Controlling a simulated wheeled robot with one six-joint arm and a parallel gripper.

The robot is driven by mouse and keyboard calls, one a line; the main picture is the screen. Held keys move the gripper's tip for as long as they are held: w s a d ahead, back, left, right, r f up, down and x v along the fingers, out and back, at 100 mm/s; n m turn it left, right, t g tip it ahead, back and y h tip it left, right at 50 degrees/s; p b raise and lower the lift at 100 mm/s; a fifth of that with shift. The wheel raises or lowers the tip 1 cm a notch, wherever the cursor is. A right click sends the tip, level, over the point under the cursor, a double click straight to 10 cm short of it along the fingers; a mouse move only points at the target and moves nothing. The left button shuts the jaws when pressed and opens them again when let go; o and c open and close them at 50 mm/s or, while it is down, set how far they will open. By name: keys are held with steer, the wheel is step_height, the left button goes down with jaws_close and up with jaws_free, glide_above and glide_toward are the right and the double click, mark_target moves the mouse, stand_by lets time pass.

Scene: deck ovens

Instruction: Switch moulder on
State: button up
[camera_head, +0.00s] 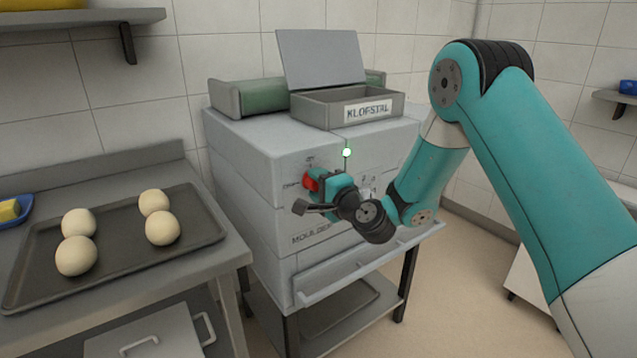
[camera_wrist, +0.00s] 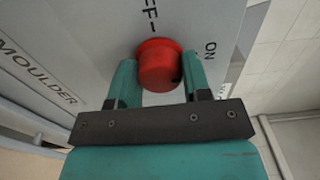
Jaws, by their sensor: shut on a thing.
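The moulder (camera_head: 250,150) is a grey machine on a dark-legged stand, and its name is printed on the front. A red knob (camera_head: 310,182) sits on its front panel. In the wrist view the red knob (camera_wrist: 160,66) is between the two teal fingers of my gripper (camera_wrist: 160,80), which is shut on it. An OFF label, partly cut off, and an ON label (camera_wrist: 210,50) are printed around the knob. I cannot make out a pointer on the knob.
A lidded hopper box (camera_head: 330,110) tops the moulder, its lid raised. A tray (camera_head: 110,255) with several dough balls lies on the steel table at left. A sloping chute (camera_head: 360,262) juts from the moulder's lower front.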

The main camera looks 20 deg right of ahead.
stand_by(0.5)
steer(key=o, duration=0.9)
steer(key=shift+b+v, duration=8.7)
steer(key=shift+b, duration=1.6)
